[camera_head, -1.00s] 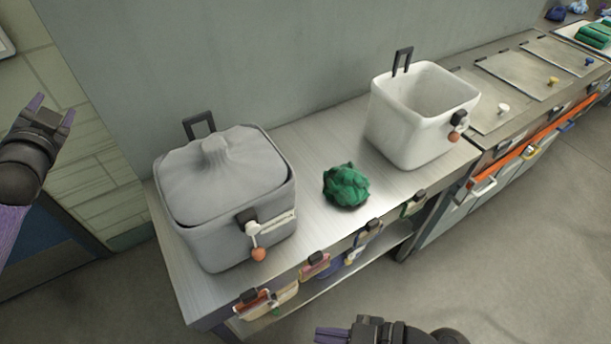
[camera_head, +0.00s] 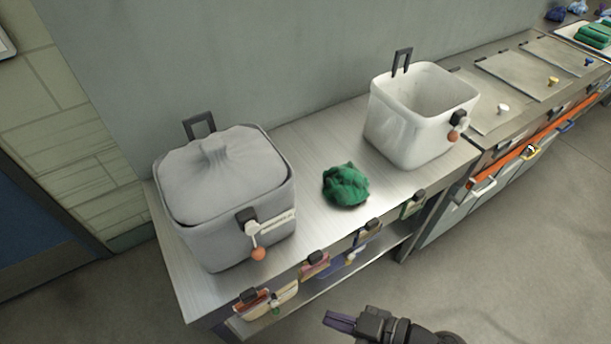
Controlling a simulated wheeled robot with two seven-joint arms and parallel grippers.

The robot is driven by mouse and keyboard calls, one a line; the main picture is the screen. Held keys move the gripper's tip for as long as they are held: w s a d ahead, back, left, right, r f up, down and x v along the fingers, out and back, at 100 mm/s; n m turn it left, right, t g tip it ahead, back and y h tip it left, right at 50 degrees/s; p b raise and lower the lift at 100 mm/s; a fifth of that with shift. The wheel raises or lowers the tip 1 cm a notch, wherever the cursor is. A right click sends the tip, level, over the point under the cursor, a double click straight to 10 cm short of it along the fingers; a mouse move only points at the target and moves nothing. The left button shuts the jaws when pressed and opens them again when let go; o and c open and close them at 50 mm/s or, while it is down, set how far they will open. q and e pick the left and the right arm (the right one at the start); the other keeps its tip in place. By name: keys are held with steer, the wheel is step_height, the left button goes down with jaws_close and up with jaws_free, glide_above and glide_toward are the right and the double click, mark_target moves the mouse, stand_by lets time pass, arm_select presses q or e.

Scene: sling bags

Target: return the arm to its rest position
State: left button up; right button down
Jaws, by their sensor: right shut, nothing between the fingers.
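My right gripper (camera_head: 340,322) is at the bottom of the head view, over the floor in front of the metal table. Its purple fingers are together, point left and hold nothing. My left gripper is out of the picture. On the table (camera_head: 310,145) stand a grey lidded bin (camera_head: 222,200) at the left and an open white bin (camera_head: 410,125) at the right. A crumpled green cloth bundle (camera_head: 346,185) lies between them. My right gripper is well clear of all of them.
Tags and clips (camera_head: 316,264) hang along the table's front edge, above a lower shelf. A counter with lidded wells (camera_head: 515,75) and an orange rail (camera_head: 510,158) continues to the right. A wall stands behind. The floor (camera_head: 520,260) at the lower right is clear.

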steer(key=w+d+f+m+t+h, duration=0.45)
steer(key=d+f, duration=0.25)
steer(key=f, duration=0.2)
steer(key=s+d+f+m+g+h, duration=0.35)
steer(key=s+d+f+h, duration=0.3)
steer(key=f, duration=0.25)
steer(key=s+a+f+m+g+h, duration=0.1)
steer(key=s+f+g, duration=0.25)
steer(key=s, duration=0.45)
steer(key=s+f+m+g+h, duration=0.15)
steer(key=s+f, duration=0.25)
steer(key=s, duration=0.4)
step_height(320, 180, down, 10)
steer(key=s+g+b, duration=0.1)
steer(key=b, duration=0.9)
